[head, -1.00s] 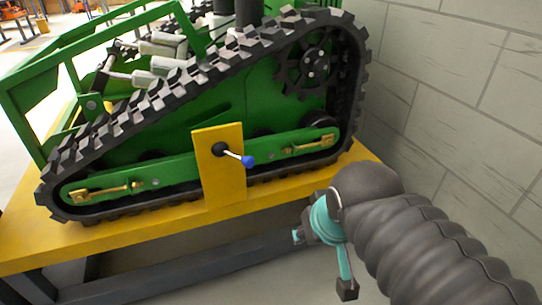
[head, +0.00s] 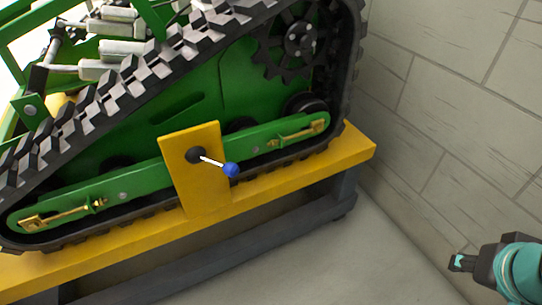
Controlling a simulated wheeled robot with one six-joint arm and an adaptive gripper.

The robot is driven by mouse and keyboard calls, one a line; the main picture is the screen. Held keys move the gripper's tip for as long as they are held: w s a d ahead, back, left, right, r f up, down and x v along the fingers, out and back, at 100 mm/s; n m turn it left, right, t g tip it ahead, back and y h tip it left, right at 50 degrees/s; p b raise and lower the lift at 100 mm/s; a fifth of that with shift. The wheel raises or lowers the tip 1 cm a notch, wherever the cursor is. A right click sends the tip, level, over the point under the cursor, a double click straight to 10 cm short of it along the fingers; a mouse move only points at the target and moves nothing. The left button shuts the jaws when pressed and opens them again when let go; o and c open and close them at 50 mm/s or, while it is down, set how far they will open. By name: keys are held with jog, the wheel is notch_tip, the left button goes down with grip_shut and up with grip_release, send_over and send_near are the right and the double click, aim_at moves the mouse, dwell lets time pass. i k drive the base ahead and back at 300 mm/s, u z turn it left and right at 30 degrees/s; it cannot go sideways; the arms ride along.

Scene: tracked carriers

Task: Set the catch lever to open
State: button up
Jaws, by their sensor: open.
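The catch lever (head: 213,162) is a thin pale rod with a blue ball knob (head: 231,170) at its end. It comes out of a black round hub (head: 195,155) on an upright yellow plate (head: 198,190). The rod points right and slightly down in the head view. My gripper (head: 461,262) is at the lower right edge, well to the right of the lever and apart from it. It is open, and only part of it shows; nothing is seen between its fingers.
A green tracked carrier (head: 190,90) with a black track stands behind the plate on a yellow bench (head: 345,150) with dark legs. A grey block wall (head: 450,130) rises at the right. The floor (head: 350,250) between bench and gripper is clear.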

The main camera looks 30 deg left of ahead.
aim_at(231, 169)
jog(key=z, duration=0.05)
jog(key=k, duration=0.9)
jog(key=u, duration=1.9)
